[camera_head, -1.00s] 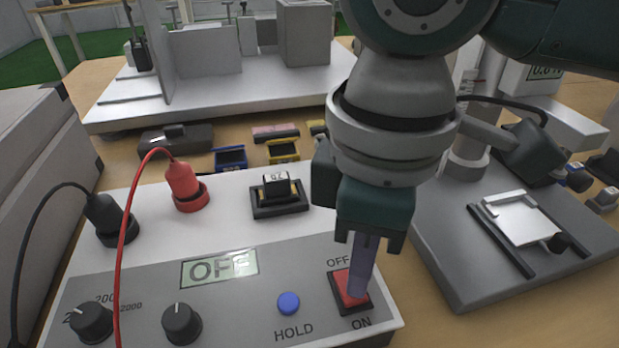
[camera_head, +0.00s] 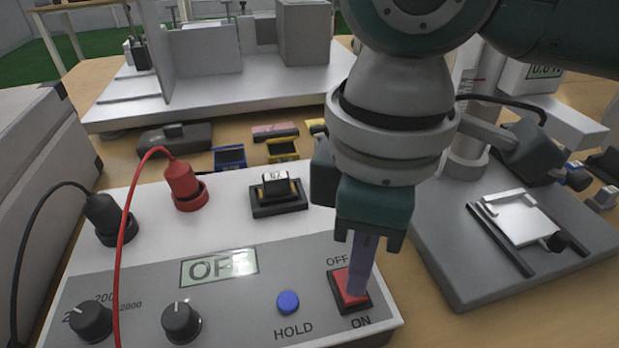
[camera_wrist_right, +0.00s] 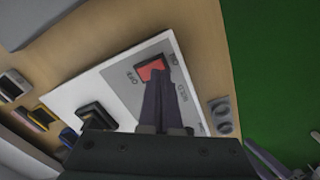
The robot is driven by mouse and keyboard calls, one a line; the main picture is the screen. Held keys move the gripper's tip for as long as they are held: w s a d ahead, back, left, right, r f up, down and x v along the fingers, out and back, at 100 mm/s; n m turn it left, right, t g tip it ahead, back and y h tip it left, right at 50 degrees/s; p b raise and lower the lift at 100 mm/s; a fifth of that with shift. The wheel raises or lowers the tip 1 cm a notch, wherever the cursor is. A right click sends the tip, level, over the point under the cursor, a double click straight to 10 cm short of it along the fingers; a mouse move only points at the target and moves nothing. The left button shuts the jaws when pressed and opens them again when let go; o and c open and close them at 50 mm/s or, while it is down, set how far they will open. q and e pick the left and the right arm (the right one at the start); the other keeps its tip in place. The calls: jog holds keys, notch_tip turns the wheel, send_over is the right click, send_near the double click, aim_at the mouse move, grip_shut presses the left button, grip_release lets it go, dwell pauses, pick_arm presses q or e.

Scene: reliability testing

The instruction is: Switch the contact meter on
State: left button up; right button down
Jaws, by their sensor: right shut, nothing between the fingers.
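The contact meter (camera_head: 225,230) is a white box with a grey front panel, and its display (camera_head: 219,268) reads OFF. A red rocker switch (camera_head: 341,281) sits at the panel's right, between the labels OFF and ON. My right gripper (camera_head: 357,292) is shut and empty, with its fingertips at the red switch, on the half near ON. I cannot tell whether they press it. In the right wrist view the shut fingers (camera_wrist_right: 160,85) reach the red switch (camera_wrist_right: 150,68) and partly cover it. My left gripper is not in view.
A blue HOLD button (camera_head: 288,302) and two dark knobs (camera_head: 181,323) are on the panel. Red (camera_head: 182,180) and black (camera_head: 103,212) plugs with cables stand in the meter. A grey stand (camera_head: 455,260) is close on the right. Small blue and yellow bins lie behind.

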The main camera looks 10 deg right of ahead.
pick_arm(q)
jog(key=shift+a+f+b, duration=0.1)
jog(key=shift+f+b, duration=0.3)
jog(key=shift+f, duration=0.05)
pick_arm(e)
jog(key=shift+f, duration=1.05)
notch_tip(320, 180, up, 3)
jog(key=p, duration=0.3)
jog(key=shift+f, duration=0.2)
notch_tip(320, 180, up, 5)
jog(key=p, duration=0.6)
jog(key=shift+f, duration=0.15)
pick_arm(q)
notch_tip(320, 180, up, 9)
pick_arm(e)
jog(key=shift+f, duration=0.1)
